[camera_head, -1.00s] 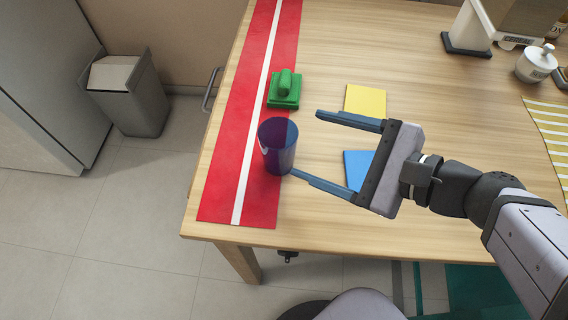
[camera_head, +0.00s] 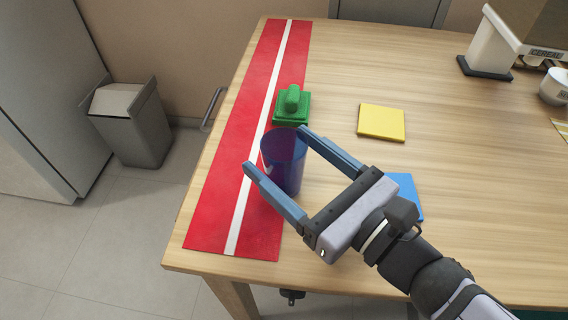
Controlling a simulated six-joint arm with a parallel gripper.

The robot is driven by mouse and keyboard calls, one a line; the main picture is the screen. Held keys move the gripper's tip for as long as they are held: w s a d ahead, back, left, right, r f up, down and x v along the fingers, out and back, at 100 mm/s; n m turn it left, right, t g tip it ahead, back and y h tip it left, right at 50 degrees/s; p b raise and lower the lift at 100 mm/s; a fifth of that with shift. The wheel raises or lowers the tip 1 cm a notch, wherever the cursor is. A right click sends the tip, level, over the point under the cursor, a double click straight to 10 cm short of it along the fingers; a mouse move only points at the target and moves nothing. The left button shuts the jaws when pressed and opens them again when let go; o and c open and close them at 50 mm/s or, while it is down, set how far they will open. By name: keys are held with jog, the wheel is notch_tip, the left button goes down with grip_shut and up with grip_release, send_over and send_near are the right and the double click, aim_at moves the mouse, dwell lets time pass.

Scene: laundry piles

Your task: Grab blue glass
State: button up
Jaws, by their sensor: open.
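The blue glass (camera_head: 283,160) is a dark blue, see-through tumbler. It stands upright, partly over the right edge of the red runner (camera_head: 213,215) with its white stripe. My gripper (camera_head: 272,148) is open, with one finger at the glass's left front and the other at its right. The glass appears to be between the two fingers, near their tips. I cannot tell whether either finger touches it. The fingers hide parts of the glass's lower left and right side.
A green block with a knob (camera_head: 291,106) stands just behind the glass on the runner. A yellow square (camera_head: 381,122) and a blue square (camera_head: 404,194), partly hidden by my arm, lie to the right. The wooden table's (camera_head: 340,70) left edge is close to the runner.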

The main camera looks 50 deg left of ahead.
aim_at(272, 145)
jog(key=shift+s+a+r+p, duration=0.15)
jog(key=shift+a+p, duration=1)
jog(key=shift+p, duration=0.6)
jog(key=shift+a, duration=1.25)
jog(key=c, duration=1.2)
